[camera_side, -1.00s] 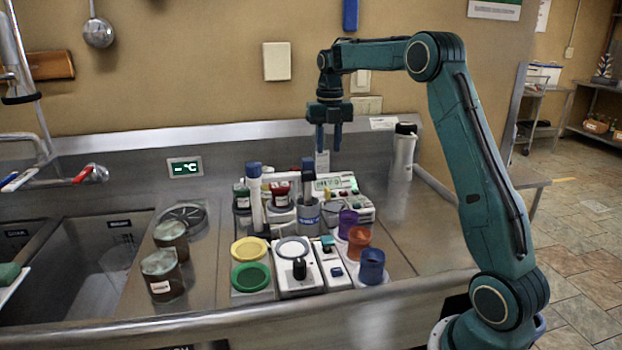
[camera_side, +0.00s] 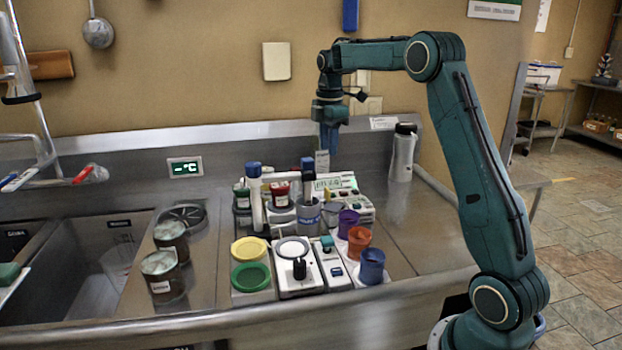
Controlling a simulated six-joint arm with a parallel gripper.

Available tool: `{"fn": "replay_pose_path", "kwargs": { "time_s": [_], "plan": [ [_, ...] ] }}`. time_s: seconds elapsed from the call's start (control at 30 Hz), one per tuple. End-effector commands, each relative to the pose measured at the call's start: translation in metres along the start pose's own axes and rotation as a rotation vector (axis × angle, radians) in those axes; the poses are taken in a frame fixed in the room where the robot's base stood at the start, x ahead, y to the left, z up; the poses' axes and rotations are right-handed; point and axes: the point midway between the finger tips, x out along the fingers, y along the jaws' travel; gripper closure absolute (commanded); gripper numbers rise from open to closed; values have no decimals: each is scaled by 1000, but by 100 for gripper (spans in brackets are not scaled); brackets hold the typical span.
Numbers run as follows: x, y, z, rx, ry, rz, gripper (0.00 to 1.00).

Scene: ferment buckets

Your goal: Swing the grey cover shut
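I cannot pick out the grey cover with certainty. A grey round disc (camera_side: 292,249) lies on a white box with a black knob at the front middle of the steel counter. A grey labelled cup (camera_side: 308,217) stands behind it, with a small greyish piece (camera_side: 331,213) at its right that is too small to make out. My gripper (camera_side: 329,151) hangs fingers down above the back of the counter, over the back edge of the cluster and touching nothing that I can see. Its fingers line up one behind the other, so the gap between them is hidden.
Purple, orange and blue cups (camera_side: 359,243) stand at the right of the cluster. Yellow and green lids (camera_side: 250,276) lie at its left. A white stand with upright posts (camera_side: 256,199) rises behind. A flask (camera_side: 402,153) stands back right. The counter's right front is clear.

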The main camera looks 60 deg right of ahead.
Motion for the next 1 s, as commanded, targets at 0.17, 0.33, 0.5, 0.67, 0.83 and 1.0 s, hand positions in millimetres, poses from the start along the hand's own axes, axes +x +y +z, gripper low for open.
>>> {"fn": "replay_pose_path", "kwargs": {
  "time_s": [0.17, 0.33, 0.5, 0.67, 0.83, 1.0],
  "plan": [
    [0, 0, 0, 254, -1, 0, 68],
    [0, 0, 0, 500, -1, 0, 68],
    [0, 0, 0, 745, -2, 0, 68],
    [0, 0, 0, 977, -2, 0, 68],
    [0, 0, 0, 1223, -3, 1, 68],
    [0, 0, 0, 1453, -3, 1, 68]
  ]
}}
